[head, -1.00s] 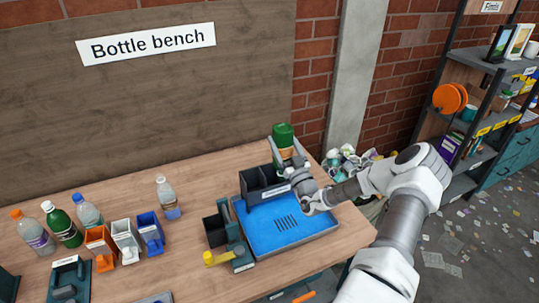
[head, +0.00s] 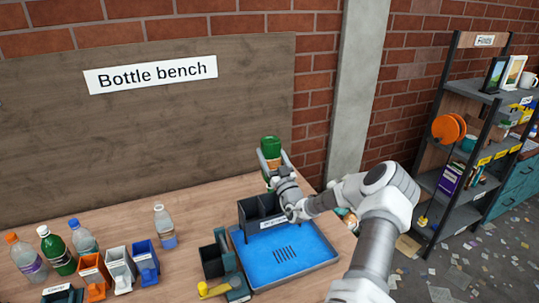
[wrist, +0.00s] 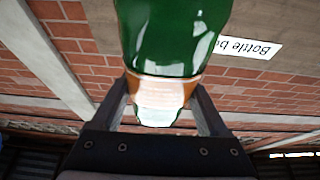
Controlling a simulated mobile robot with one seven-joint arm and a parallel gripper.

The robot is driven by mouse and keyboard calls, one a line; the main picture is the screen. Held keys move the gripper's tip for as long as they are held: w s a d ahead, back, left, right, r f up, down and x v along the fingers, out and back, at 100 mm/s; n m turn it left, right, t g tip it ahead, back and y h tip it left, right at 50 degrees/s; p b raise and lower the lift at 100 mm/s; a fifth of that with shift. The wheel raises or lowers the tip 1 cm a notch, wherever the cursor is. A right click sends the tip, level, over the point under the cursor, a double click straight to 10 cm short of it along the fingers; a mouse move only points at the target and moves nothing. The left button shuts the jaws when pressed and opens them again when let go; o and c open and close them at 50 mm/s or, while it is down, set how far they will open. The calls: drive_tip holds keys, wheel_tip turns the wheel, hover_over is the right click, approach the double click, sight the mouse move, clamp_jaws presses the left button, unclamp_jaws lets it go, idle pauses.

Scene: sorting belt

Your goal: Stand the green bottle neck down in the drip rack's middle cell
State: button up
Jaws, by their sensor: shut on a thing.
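The green bottle (head: 270,147) is in my gripper (head: 272,170), raised above and behind the drip rack. Its wide green end points up, and its lower end is hidden behind the gripper in the head view. In the wrist view, the green bottle (wrist: 172,35) has an orange and white label between the fingers of my gripper (wrist: 160,105), which is shut on it. The dark drip rack (head: 246,222) stands at the back of a blue tray; my arm covers part of its right side, and its cells are partly hidden.
The blue tray (head: 308,247) lies before the rack. A dark stand with a yellow part (head: 213,290) is left of it. A clear bottle (head: 165,226), small coloured bins (head: 145,262) and another green bottle (head: 56,250) stand further left. A shelf (head: 450,180) is at right.

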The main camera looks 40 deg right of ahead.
wheel_tip(320, 180, down, 17)
drive_tip(key=b, duration=1.1)
drive_tip(key=shift+f+b, duration=0.15)
drive_tip(key=shift+b, duration=0.15)
drive_tip(key=o, duration=1.3)
drive_tip(key=shift+o, duration=0.2)
drive_tip(key=shift+s, duration=0.1)
drive_tip(key=v, duration=1.2)
drive_tip(key=shift+b, duration=0.4)
